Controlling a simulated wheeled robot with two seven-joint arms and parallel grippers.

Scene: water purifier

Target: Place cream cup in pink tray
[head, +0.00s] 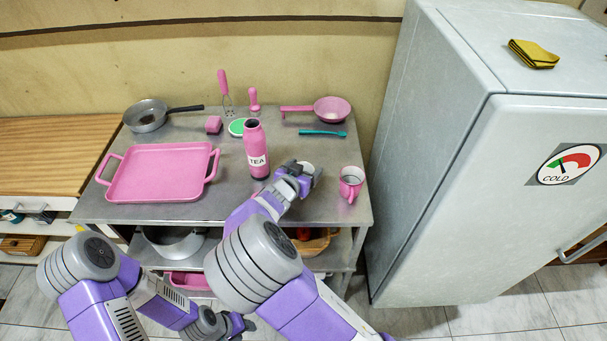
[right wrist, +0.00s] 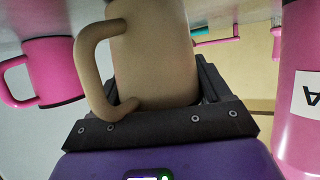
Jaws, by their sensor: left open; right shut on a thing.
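The cream cup (head: 307,168) is at the front right of the metal table, mostly hidden by my right gripper (head: 303,178). In the right wrist view the cream cup (right wrist: 155,60) sits between the dark jaws of my right gripper (right wrist: 165,112), with its handle to the left; the gripper is shut on it. I cannot tell whether the cup touches the table. The pink tray (head: 160,173) lies empty on the left part of the table, its handles at the sides. My left gripper (head: 232,325) is open and low, in front of the table.
A pink TEA bottle (head: 257,150) stands between tray and cup. A pink mug (head: 351,184) is to the right of the cup. A fridge (head: 450,200) stands at the right.

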